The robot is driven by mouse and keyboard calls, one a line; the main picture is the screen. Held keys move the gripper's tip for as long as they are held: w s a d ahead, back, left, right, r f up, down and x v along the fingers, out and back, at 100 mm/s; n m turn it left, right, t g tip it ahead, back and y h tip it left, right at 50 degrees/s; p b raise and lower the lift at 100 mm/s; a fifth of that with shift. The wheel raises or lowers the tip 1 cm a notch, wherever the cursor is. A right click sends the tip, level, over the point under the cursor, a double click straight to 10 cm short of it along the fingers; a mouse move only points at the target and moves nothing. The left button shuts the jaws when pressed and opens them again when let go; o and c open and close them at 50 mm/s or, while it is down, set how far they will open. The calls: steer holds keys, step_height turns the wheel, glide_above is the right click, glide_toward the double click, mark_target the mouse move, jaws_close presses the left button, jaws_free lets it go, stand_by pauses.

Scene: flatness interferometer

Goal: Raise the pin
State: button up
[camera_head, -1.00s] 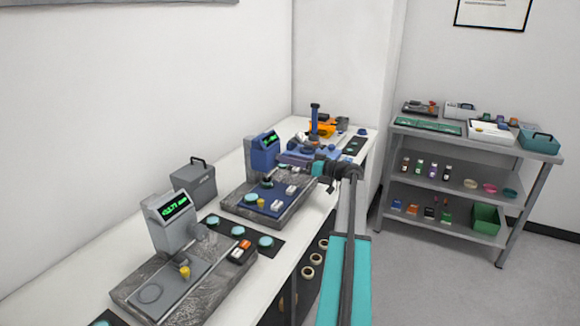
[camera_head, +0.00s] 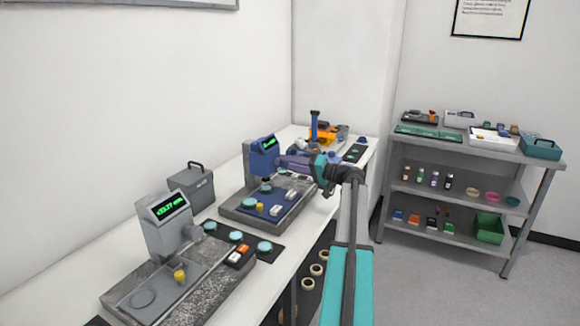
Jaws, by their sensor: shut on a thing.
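A blue gauge instrument (camera_head: 262,158) with a green-lit display stands on a granite base (camera_head: 240,218) at mid-bench. A small dark knob (camera_head: 266,184) and a small yellow piece (camera_head: 260,207) sit below its head on the blue plate. My gripper (camera_head: 284,160) reaches in from the right, at the right side of the instrument's head. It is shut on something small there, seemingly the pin. The pin itself is too small and hidden by the fingers to make out. A grey instrument (camera_head: 160,228) of the same kind stands nearer, with its own yellow piece (camera_head: 180,276).
A grey case (camera_head: 190,188) stands behind the instruments. A dark mat with teal discs (camera_head: 265,248) lies between the two bases. A blue column with orange parts (camera_head: 314,125) stands at the bench's far end. A grey shelf unit (camera_head: 460,144) stands at right; the floor before it is clear.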

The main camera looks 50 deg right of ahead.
steer(key=m, duration=0.5)
steer(key=shift+d+m+p, duration=0.15)
steer(key=shift+m+p, duration=0.25)
stand_by(0.3)
steer(key=o, duration=1)
steer(key=shift+f, duration=0.1)
steer(key=shift+o, duration=0.2)
steer(key=b+v, duration=0.2)
steer(key=v, duration=1.1)
steer(key=shift+s+b, duration=0.3)
steer(key=shift+s, duration=0.05)
steer(key=shift+s, duration=0.1)
